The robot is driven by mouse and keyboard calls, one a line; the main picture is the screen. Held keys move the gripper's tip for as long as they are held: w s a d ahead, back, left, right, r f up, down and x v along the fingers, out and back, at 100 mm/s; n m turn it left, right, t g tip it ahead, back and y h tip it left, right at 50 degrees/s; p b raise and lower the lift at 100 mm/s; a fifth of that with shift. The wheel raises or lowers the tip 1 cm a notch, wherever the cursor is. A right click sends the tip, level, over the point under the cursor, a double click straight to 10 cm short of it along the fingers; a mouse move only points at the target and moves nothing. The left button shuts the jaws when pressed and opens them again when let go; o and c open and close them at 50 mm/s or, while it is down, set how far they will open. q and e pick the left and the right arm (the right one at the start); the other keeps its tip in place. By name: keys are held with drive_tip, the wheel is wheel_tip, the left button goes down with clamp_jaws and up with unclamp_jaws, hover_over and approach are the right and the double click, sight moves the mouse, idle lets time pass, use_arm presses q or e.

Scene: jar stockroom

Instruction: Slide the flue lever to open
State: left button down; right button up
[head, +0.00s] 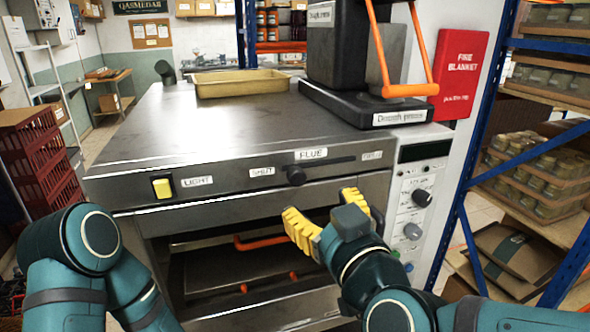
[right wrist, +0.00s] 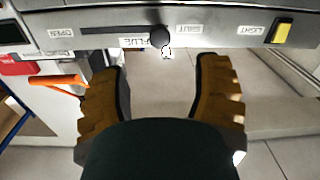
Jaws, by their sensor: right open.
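The flue lever (head: 296,175) is a dark round knob in a slot on the grey oven's front panel. It sits at the slot's left end, beside the SHUT label (head: 262,171); the slot runs right towards the OPEN label (head: 372,155). My right gripper (head: 319,204) is open and empty, with yellow fingers just below and in front of the panel. In the right wrist view the knob (right wrist: 160,37) lies beyond the gap between the spread fingertips (right wrist: 161,65), not touched. My left arm shows at the left; its gripper is out of view.
A yellow light switch (head: 162,188) is left on the panel. Below is an oven opening with an orange handle (head: 262,241). A press (head: 345,100) and a tan tray (head: 240,83) stand on top. A control panel (head: 414,205) and blue-framed shelves are at right.

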sight(299, 181)
drive_tip(key=x, duration=1.2)
drive_tip(key=shift+f, duration=0.1)
clamp_jaws()
drive_tip(key=shift+w+f, duration=0.1)
drive_tip(key=shift+w, duration=0.05)
